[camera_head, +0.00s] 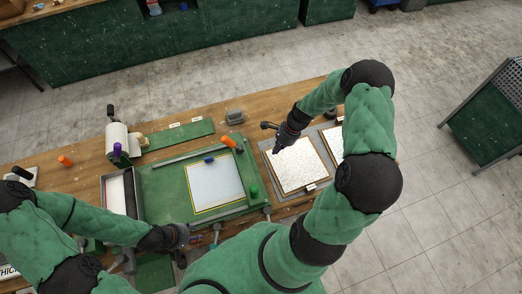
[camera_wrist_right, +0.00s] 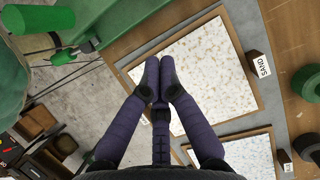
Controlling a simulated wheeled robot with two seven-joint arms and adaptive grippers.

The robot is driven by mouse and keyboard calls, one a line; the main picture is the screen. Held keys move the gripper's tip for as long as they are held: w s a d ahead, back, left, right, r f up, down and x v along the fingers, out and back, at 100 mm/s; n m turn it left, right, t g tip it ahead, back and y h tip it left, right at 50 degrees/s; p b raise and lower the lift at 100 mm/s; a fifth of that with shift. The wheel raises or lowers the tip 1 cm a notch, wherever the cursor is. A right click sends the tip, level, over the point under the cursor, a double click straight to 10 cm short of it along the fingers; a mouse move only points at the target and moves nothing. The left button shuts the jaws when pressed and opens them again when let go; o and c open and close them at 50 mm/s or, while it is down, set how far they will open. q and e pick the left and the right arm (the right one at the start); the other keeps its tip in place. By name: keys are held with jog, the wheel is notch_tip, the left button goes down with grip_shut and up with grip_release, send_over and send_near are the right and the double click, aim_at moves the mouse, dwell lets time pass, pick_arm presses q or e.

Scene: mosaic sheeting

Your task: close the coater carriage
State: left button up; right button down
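What looks like the coater carriage (camera_head: 117,196) is a pale, open-topped box with a dark strip along its right side. It sits at the left end of the green bed (camera_head: 162,180), in the head view. My left gripper (camera_head: 184,235) is near the bed's front edge, right of the carriage and apart from it; its fingers are too small to read. My right gripper (camera_head: 273,137) is over the speckled sheet (camera_head: 297,166) at the right. In the right wrist view its fingertips (camera_wrist_right: 159,78) meet with nothing visible between them.
A white sheet with a yellow border (camera_head: 214,184) lies on the bed. A white cylinder with a black handle (camera_head: 121,138) stands behind the carriage. A block labelled SAND (camera_wrist_right: 258,66) is beside the speckled sheet.

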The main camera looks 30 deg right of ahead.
aim_at(244, 164)
jog(key=b+x, duration=0.6)
jog(key=x, duration=0.4)
jog(key=shift+s+f, duration=0.1)
jog(key=shift+s, duration=0.1)
jog(key=a, duration=0.2)
jog(key=w+a, duration=0.1)
jog(key=shift+a+r+p, duration=0.3)
jog(key=shift+a+r, duration=0.05)
jog(key=shift+w+a, duration=0.1)
